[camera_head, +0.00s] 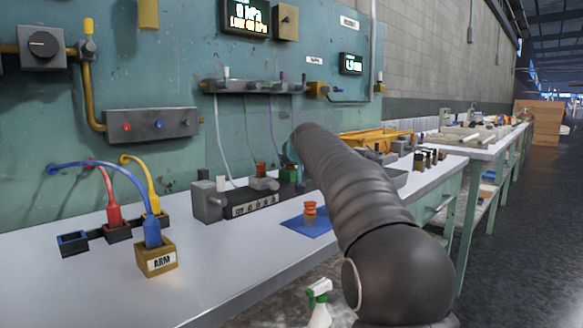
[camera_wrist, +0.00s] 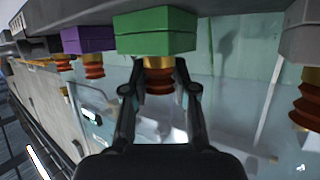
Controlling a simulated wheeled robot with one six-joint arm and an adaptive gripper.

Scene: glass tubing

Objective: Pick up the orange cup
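An orange ribbed cup (camera_head: 310,211) stands on a blue mat (camera_head: 293,226) on the bench in the head view. In the wrist view, another orange-brown ribbed cup (camera_wrist: 160,83) with a brass collar sits against a green block (camera_wrist: 155,36). My gripper (camera_wrist: 161,65) has one finger on each side of this cup, its tips close beside the brass collar. I cannot tell whether the tips touch it. In the head view my arm hides the gripper. I cannot match the cup between my fingers to one in the head view.
More ribbed cups show in the wrist view, one by a purple block (camera_wrist: 88,38) and one at the right (camera_wrist: 309,90). A yellow-brown ARM box (camera_head: 157,260) with cables stands at the front left.

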